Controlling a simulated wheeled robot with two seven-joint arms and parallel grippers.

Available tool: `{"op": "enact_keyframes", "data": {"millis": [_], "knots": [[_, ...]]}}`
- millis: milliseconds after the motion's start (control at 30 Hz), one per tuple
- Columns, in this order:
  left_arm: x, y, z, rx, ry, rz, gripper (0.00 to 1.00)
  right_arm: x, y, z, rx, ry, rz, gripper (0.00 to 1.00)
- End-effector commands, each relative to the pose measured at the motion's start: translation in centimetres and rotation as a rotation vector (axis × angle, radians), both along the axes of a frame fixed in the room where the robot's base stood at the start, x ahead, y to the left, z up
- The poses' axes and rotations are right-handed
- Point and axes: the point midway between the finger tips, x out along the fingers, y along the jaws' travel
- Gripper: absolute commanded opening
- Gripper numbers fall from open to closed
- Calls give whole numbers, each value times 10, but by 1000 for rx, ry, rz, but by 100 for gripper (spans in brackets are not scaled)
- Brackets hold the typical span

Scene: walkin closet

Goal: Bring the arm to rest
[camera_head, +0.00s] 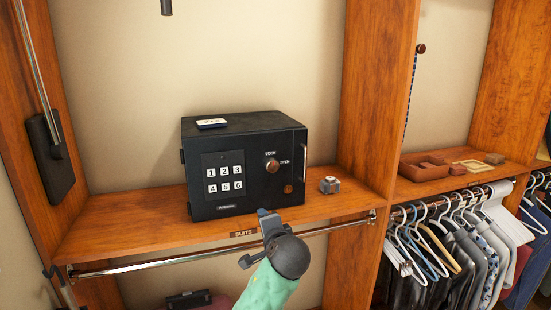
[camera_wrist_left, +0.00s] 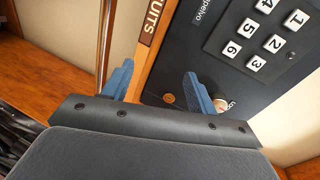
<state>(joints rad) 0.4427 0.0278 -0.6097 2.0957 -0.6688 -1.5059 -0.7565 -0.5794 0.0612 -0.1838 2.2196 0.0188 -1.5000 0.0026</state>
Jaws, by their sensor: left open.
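My left gripper (camera_head: 268,222) is in front of the lower right part of the black safe's front face, by the shelf's front edge. My green and black arm reaches up to it from the bottom of the head view. In the left wrist view the two blue fingers of the left gripper (camera_wrist_left: 158,84) stand apart with nothing held between them. The safe (camera_head: 236,135) sits upright on the wooden shelf, its door looking shut. It also shows in the wrist view (camera_wrist_left: 222,72). My right gripper is not in view.
A small grey metallic object (camera_head: 329,185) sits right of the safe, and a white card (camera_head: 211,123) lies on top. A hanging rail (camera_head: 190,257) runs below the shelf (camera_head: 130,224). Clothes on hangers (camera_head: 455,240) fill the right bay under a tray (camera_head: 424,168).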

Motion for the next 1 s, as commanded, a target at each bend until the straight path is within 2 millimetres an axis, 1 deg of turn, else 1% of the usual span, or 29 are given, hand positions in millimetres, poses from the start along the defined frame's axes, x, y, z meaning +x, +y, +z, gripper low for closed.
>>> {"op": "enact_keyframes", "data": {"millis": [33,200,367,400,467,500,667,800,967,1000], "knots": [[-8,8,-21,-40,32,6,58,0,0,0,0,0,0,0],[-35,33,-83,-184,131,33,58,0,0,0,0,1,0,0],[-67,55,-135,-315,218,71,58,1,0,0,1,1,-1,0],[-76,61,-148,-347,239,83,58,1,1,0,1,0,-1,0],[-90,69,-166,-393,271,103,58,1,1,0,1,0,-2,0],[-100,75,-178,-424,292,116,58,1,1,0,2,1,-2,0],[-141,96,-223,-542,374,178,58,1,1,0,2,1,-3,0],[-181,114,-257,-640,440,240,58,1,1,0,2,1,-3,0],[-230,134,-290,-745,512,319,58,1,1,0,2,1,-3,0],[-243,139,-297,-769,528,340,58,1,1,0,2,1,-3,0]]}}
